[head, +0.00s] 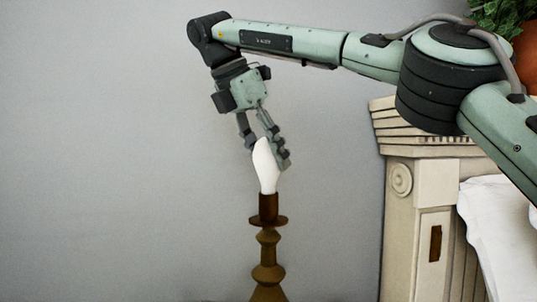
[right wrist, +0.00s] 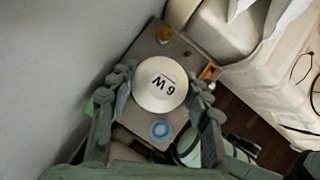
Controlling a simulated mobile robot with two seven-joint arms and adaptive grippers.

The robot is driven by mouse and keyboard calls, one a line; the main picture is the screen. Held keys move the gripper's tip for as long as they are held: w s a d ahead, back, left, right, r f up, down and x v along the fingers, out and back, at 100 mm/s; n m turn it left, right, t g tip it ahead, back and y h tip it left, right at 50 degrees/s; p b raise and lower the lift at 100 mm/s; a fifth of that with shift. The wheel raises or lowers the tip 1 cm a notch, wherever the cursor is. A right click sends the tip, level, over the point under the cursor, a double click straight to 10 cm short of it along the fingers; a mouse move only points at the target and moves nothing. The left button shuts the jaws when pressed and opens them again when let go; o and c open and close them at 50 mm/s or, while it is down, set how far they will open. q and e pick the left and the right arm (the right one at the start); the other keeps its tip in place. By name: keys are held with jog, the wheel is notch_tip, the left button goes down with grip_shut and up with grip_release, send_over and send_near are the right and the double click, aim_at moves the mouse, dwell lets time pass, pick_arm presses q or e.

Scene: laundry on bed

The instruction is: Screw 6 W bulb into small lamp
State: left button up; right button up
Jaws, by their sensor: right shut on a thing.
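The white bulb (head: 265,165) is upright, with its lower end at the brown socket (head: 268,208) of the small lamp (head: 267,251). I cannot tell whether its base is inside the socket or only touching it. My right gripper (head: 268,152) comes from above and is shut on the bulb's upper part. In the right wrist view, the bulb (right wrist: 160,85) is seen from the top with "6 W" printed on it, between the two fingers of the gripper (right wrist: 160,88). The bulb hides the lamp there. My left gripper is not in view.
A cream carved post (head: 405,210) stands right of the lamp, beside white bedding (head: 500,230). Grey wall is behind.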

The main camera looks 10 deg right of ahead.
jog(key=shift+m+g+h, duration=0.3)
jog(key=shift+m+g, duration=0.5)
jog(key=shift+m, duration=0.9)
jog(key=o, duration=1)
